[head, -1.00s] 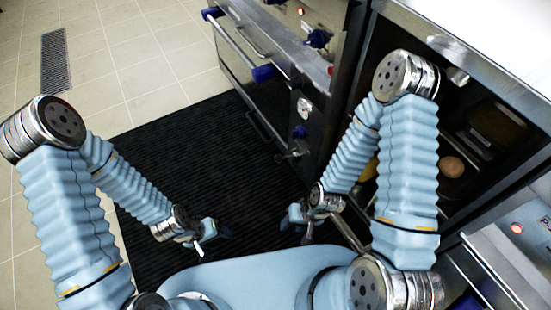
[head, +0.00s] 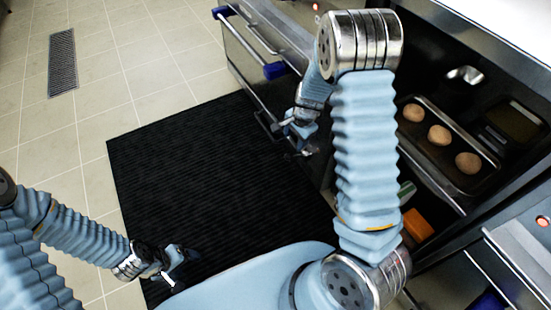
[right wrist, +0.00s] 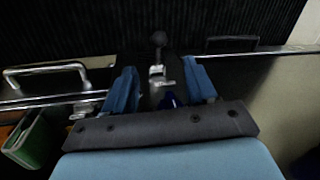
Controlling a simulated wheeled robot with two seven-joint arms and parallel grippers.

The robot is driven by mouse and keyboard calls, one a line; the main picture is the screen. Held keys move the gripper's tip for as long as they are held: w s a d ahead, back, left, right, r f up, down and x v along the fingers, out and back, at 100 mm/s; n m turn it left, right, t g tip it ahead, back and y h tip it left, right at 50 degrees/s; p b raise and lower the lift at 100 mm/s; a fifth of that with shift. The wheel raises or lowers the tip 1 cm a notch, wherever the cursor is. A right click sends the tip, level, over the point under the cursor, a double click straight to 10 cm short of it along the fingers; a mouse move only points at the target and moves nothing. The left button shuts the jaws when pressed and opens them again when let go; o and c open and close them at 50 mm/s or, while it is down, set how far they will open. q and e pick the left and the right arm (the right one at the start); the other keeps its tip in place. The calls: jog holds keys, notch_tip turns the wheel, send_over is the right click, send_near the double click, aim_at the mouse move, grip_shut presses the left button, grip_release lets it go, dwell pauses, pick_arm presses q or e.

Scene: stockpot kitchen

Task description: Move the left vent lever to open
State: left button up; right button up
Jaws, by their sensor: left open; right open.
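A small lever with a dark round knob (right wrist: 158,40) and a pale metal bracket (right wrist: 157,74) shows in the right wrist view, straight ahead between the fingers of my right gripper (right wrist: 160,88). The fingers are apart, and I cannot tell whether they touch it. In the head view my right gripper (head: 298,127) is at the oven front, and it and my arm hide most of the controls there. I cannot read the lever's setting. My left gripper (head: 178,266) is open and empty over the black mat, low at the left.
The oven front has a bar handle with blue ends (head: 250,42). A blue knob (right wrist: 169,100) sits below the lever. At right, a compartment holds a tray with round buns (head: 439,135). Green and orange items (head: 415,224) lie below. The black mat (head: 200,170) is clear.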

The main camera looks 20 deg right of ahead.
aim_at(289, 155)
jog(key=f, duration=0.4)
jog(key=w+f+b, duration=0.1)
jog(key=f, duration=0.3)
jog(key=w+f+b, duration=0.1)
jog(key=f, duration=0.4)
jog(key=shift+w+a, duration=0.15)
jog(key=shift+a, duration=0.2)
grip_shut()
